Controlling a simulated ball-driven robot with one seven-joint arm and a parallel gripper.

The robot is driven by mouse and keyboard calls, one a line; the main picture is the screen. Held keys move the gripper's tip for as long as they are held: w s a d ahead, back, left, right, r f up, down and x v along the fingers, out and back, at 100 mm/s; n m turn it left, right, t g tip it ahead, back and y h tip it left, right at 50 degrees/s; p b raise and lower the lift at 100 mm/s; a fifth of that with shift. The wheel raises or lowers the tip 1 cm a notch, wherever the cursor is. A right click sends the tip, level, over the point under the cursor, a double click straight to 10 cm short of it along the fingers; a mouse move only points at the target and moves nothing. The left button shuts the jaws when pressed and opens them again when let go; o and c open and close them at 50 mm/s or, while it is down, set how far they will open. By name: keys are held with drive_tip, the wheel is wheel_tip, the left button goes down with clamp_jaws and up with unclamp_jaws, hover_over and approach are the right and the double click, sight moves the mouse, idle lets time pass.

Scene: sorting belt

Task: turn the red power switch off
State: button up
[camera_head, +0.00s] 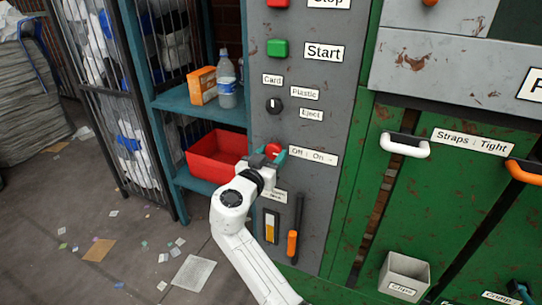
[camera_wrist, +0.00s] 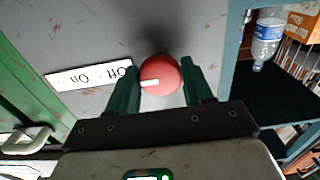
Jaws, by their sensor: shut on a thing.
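The red power switch (camera_head: 272,150) is a round red knob on the grey control panel, beside the "Off : On" label (camera_head: 313,155). In the wrist view the knob (camera_wrist: 160,75) has a short white mark on its face, and the label (camera_wrist: 88,75) lies to its left. My gripper (camera_head: 268,155) is at the knob, its green fingers (camera_wrist: 158,82) on either side of it, shut on it.
A green Start button (camera_head: 277,48) and a black selector knob (camera_head: 273,105) are above. An orange-handled lever (camera_head: 293,240) is below. A blue shelf (camera_head: 190,103) at left holds a red bin (camera_head: 205,165), a bottle (camera_head: 227,85) and an orange box (camera_head: 202,86).

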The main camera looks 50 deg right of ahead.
drive_tip(key=n, duration=0.4)
drive_tip(key=shift+n, duration=0.3)
drive_tip(key=n+p, duration=0.1)
drive_tip(key=n, duration=0.3)
drive_tip(key=shift+s+r+n, duration=0.1)
drive_tip(key=shift+r+n, duration=0.05)
drive_tip(key=shift+n, duration=0.15)
drive_tip(key=n+p, duration=0.3)
drive_tip(key=n, duration=0.2)
drive_tip(key=shift+r, duration=0.1)
drive_tip(key=shift+n+p, duration=1.15)
drive_tip(key=shift+n, duration=0.75)
drive_tip(key=o, duration=1)
